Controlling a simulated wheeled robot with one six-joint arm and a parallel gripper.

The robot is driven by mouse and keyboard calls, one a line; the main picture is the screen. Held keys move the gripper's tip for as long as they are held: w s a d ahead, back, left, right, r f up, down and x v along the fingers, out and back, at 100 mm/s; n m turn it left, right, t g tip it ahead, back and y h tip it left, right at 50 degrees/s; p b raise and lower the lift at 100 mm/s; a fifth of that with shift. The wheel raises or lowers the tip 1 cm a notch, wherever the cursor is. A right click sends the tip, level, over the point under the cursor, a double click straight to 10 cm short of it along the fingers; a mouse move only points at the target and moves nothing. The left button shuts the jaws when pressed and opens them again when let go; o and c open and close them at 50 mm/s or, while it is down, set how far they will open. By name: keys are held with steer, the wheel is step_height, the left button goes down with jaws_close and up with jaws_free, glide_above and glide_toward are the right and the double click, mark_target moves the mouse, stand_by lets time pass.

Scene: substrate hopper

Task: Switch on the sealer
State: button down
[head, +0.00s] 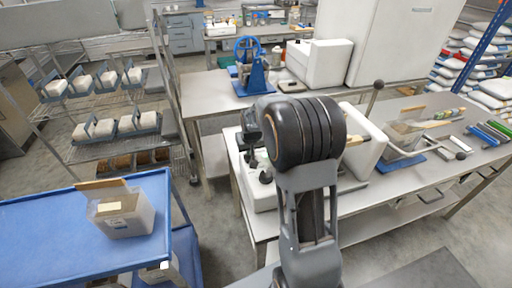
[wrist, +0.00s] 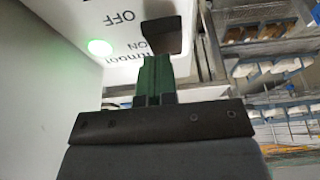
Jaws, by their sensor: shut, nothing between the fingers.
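The sealer (head: 258,195) is a white box on the steel bench, partly hidden by my arm in the head view. In the wrist view its white panel (wrist: 75,18) carries upside-down OFF and ON lettering. A round light (wrist: 98,47) on the panel glows green. A black rocker switch (wrist: 160,36) sits beside the lettering. My gripper (wrist: 155,62) is shut and empty, its green fingers right at the switch's lower edge; I cannot tell whether they touch it. In the head view the fingers are hidden behind my arm.
A blue cart (head: 60,225) with an open bin (head: 124,212) stands at the left. A wire rack (head: 115,147) holds several white bags in trays. A tilted white panel (head: 368,150), a lever and tools occupy the bench right of the sealer. A blue press (head: 254,75) stands behind.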

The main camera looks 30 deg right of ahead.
steer(key=shift+d+f, duration=0.15)
steer(key=shift+d, duration=0.1)
steer(key=shift+s+a, duration=0.1)
steer(key=shift+a, duration=0.15)
steer(key=shift+s, duration=0.1)
steer(key=shift+s+r, duration=0.3)
steer(key=shift+s, duration=0.3)
steer(key=shift+r, duration=0.25)
steer(key=s+v, duration=0.1)
steer(key=v, duration=1.2)
steer(key=shift+a, duration=0.15)
